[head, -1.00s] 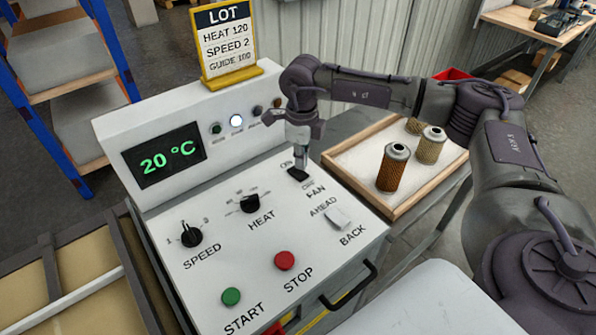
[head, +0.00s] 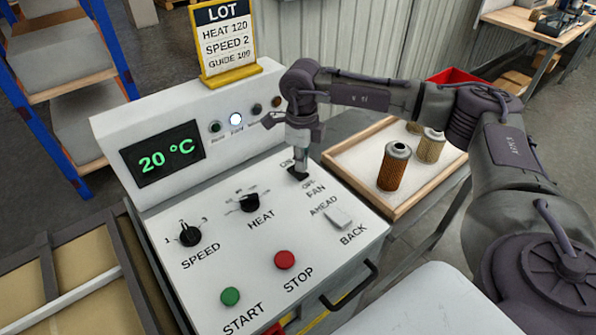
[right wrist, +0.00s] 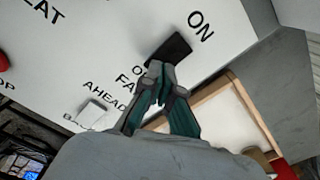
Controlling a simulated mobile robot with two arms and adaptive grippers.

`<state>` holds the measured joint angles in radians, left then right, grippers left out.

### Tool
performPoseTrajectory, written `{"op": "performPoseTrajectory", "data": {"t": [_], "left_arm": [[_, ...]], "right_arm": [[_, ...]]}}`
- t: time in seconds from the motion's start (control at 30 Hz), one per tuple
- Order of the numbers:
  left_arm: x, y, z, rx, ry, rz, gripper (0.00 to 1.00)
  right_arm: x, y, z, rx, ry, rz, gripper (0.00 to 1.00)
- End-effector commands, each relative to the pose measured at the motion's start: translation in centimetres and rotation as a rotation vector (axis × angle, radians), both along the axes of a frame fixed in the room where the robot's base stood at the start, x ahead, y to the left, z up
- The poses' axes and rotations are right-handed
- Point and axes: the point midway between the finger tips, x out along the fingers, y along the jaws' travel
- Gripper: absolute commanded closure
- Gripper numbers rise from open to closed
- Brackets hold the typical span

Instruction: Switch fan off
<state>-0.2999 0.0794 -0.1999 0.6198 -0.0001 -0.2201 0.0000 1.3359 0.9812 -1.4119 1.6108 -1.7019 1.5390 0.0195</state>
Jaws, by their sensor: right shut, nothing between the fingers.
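The black FAN rocker switch (head: 297,177) is on the sloping white control panel, with ON at its far end and OFF at its near end. It also shows in the right wrist view (right wrist: 172,48), where OFF is partly hidden by my fingers. My right gripper (head: 302,168) points down over the switch, fingers shut and empty. In the right wrist view its fingertips (right wrist: 160,70) are at the OFF end of the switch; I cannot tell whether they touch it. I cannot tell which way the rocker is tilted. My left gripper is not in view.
The panel also has SPEED (head: 190,235) and HEAT (head: 248,202) knobs, a white AHEAD/BACK switch (head: 338,217), a green START button (head: 230,296) and a red STOP button (head: 285,260). A wooden-rimmed tray (head: 352,188) with filter cartridges stands to the right. One indicator lamp (head: 236,120) glows white.

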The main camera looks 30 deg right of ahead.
Motion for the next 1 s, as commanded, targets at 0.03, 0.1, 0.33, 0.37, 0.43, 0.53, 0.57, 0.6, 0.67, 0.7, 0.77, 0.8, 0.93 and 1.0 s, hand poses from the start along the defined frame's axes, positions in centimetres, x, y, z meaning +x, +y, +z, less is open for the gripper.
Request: {"op": "performPoseTrajectory", "data": {"t": [0.03, 0.1, 0.33, 0.37, 0.43, 0.53, 0.57, 0.6, 0.67, 0.7, 0.77, 0.8, 0.93, 1.0], "left_arm": [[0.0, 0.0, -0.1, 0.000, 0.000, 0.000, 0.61], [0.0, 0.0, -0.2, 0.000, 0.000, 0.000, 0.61], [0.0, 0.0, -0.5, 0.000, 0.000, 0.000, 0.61], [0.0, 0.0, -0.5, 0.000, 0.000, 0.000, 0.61], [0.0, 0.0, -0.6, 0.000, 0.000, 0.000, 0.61], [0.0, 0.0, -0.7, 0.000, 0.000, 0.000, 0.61], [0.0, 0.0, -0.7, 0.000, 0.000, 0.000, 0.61], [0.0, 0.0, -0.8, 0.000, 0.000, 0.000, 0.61], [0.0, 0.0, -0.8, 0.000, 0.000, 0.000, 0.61], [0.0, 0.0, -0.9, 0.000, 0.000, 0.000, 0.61], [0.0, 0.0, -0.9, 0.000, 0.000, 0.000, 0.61], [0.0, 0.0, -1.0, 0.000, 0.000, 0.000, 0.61], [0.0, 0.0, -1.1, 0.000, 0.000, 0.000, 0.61], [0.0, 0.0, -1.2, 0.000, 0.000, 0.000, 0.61]], "right_arm": [[0.0, 0.0, -0.2, 0.000, 0.000, 0.000, 1.00], [0.0, 0.0, -0.3, 0.000, 0.000, 0.000, 1.00], [0.0, 0.0, -0.6, 0.000, 0.000, 0.000, 1.00], [0.0, 0.0, -0.6, 0.000, 0.000, 0.000, 1.00], [0.0, 0.0, -0.7, 0.000, 0.000, 0.000, 1.00], [0.0, 0.0, -0.9, 0.000, 0.000, 0.000, 1.00], [0.0, 0.0, -0.9, 0.000, 0.000, 0.000, 1.00], [0.0, 0.0, -1.0, 0.000, 0.000, 0.000, 1.00], [0.0, 0.0, -1.1, 0.000, 0.000, 0.000, 1.00], [0.0, 0.0, -1.2, 0.000, 0.000, 0.000, 1.00], [0.0, 0.0, -1.2, 0.000, 0.000, 0.000, 1.00], [0.0, 0.0, -1.3, 0.000, 0.000, 0.000, 1.00], [0.0, 0.0, -1.5, 0.000, 0.000, 0.000, 1.00], [0.0, 0.0, -1.6, 0.000, 0.000, 0.000, 1.00]]}}
